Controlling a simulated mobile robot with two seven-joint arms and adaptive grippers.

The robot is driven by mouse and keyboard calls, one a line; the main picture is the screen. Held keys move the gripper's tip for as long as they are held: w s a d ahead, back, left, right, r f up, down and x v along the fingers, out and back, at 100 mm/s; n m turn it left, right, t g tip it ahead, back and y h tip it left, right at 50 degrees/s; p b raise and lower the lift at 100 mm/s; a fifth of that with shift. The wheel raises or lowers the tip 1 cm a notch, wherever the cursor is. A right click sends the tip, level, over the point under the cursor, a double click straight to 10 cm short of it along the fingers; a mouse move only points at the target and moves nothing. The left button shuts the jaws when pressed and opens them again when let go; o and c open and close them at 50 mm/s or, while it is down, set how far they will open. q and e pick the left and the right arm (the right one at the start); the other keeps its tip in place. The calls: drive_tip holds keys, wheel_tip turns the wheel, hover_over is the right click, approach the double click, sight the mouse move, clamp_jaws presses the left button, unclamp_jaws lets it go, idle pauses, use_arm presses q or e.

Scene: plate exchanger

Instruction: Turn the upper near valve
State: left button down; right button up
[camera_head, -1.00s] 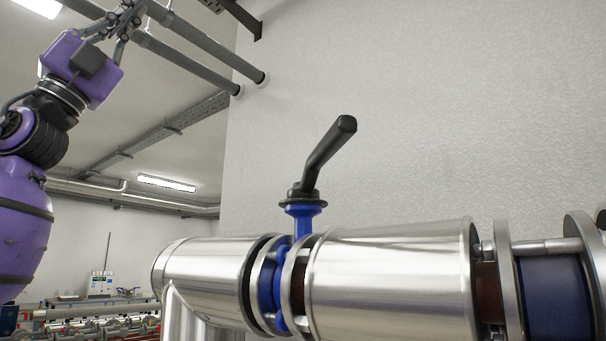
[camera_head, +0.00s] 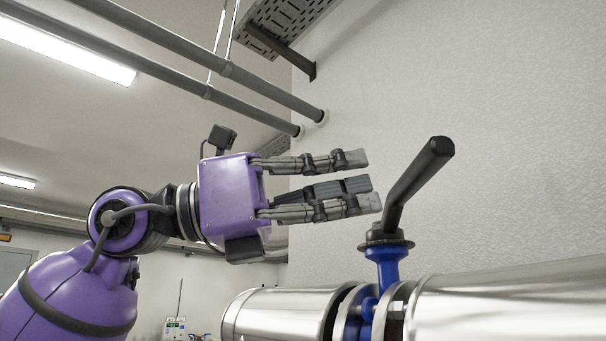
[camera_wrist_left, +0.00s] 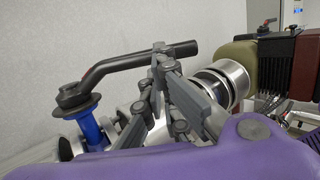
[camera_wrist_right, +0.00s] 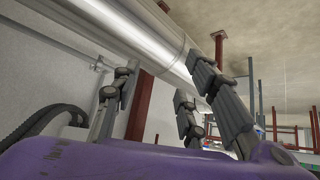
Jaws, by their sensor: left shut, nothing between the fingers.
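The valve has a black lever handle (camera_head: 418,185) that slants up to the right from a blue stem (camera_head: 387,268) on a shiny metal pipe (camera_head: 510,300). The blue stem (camera_wrist_left: 88,130) stands at left there. My right gripper (camera_wrist_right: 165,78) shows only in its own wrist view, its fingers spread apart and empty.
Grey overhead pipes (camera_head: 225,70) cross above the left arm, near a perforated tray (camera_head: 285,25). A pale wall (camera_head: 480,90) stands behind the valve. In the right wrist view a large metal pipe (camera_wrist_right: 130,30) and a red post (camera_wrist_right: 139,105) are close by.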

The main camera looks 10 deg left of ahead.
sight(413, 173)
use_arm(q)
drive_tip(key=p+x, duration=0.1)
drive_tip(key=x, duration=0.3)
drive_tip(key=shift+r, duration=0.2)
drive_tip(key=shift+w+d, duration=0.2)
drive_tip(key=shift+d, duration=0.25)
drive_tip(key=shift+f, duration=0.1)
use_arm(e)
drive_tip(key=shift+w+a+r, duration=0.3)
drive_tip(key=shift+a+r, duration=0.15)
drive_tip(key=shift+r, duration=0.1)
use_arm(q)
drive_tip(key=shift+w, duration=0.1)
use_arm(e)
drive_tip(key=shift+s, duration=0.1)
use_arm(q)
drive_tip(key=shift+d, duration=0.1)
use_arm(e)
drive_tip(key=shift+s+d+r, duration=0.15)
drive_tip(key=shift+s+d, duration=0.05)
